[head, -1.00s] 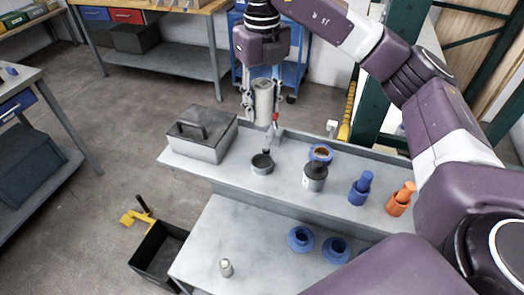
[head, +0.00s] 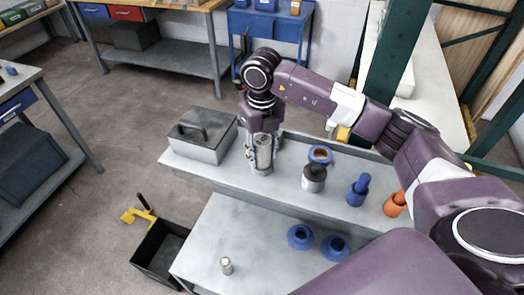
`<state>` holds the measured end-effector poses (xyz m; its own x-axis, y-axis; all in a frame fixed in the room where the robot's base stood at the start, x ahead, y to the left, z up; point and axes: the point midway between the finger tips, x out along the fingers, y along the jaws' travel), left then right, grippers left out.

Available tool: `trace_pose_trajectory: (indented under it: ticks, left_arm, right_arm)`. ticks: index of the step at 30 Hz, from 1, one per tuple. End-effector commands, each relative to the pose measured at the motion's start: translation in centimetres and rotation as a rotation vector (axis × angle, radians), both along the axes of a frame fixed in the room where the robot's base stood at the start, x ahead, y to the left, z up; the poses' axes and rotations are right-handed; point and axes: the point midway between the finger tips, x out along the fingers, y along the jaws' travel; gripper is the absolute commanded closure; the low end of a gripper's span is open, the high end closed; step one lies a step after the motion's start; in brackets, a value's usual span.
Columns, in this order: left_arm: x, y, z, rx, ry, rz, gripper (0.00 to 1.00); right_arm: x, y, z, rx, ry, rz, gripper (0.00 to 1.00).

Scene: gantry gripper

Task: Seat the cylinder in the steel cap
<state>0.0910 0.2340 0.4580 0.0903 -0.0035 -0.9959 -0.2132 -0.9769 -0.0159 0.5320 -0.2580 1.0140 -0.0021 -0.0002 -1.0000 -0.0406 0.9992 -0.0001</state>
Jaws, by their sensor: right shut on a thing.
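My right gripper (head: 263,160) comes down over the raised shelf and is shut on a grey metal cylinder (head: 263,149), which stands upright between its fingers. The steel cap, a short dark round cup, was at this spot on the shelf; now the cylinder and fingers cover almost all of it. The cylinder's lower end is at the cap's place, but I cannot tell how deep it sits in it. My left gripper is not in view.
A dark and silver part (head: 314,177), a blue part (head: 358,190) and an orange part (head: 395,204) stand to the right.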

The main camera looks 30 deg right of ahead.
Motion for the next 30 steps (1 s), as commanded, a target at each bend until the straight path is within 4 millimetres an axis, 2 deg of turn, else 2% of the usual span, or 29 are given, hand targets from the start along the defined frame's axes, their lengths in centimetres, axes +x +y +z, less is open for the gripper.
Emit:
trace_pose_trajectory:
  ticks: [12, 13, 17, 28, 30]
  left_arm:
    - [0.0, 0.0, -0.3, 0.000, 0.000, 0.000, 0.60]
    - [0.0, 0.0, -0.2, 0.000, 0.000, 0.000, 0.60]
    - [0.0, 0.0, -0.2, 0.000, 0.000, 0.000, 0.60]
    - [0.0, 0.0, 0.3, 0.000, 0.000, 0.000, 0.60]
    - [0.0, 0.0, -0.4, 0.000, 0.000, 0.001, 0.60]
  right_arm:
    - [0.0, 0.0, -0.7, 0.001, -0.002, 0.001, 1.00]
    - [0.0, 0.0, -0.7, 0.000, -0.001, 0.002, 0.62]
    - [0.0, 0.0, -0.6, 0.000, 0.000, 0.001, 0.48]
    - [0.0, 0.0, -0.1, 0.000, -0.001, 0.001, 0.47]
    - [0.1, 0.0, 0.4, 0.001, -0.005, 0.001, 0.47]
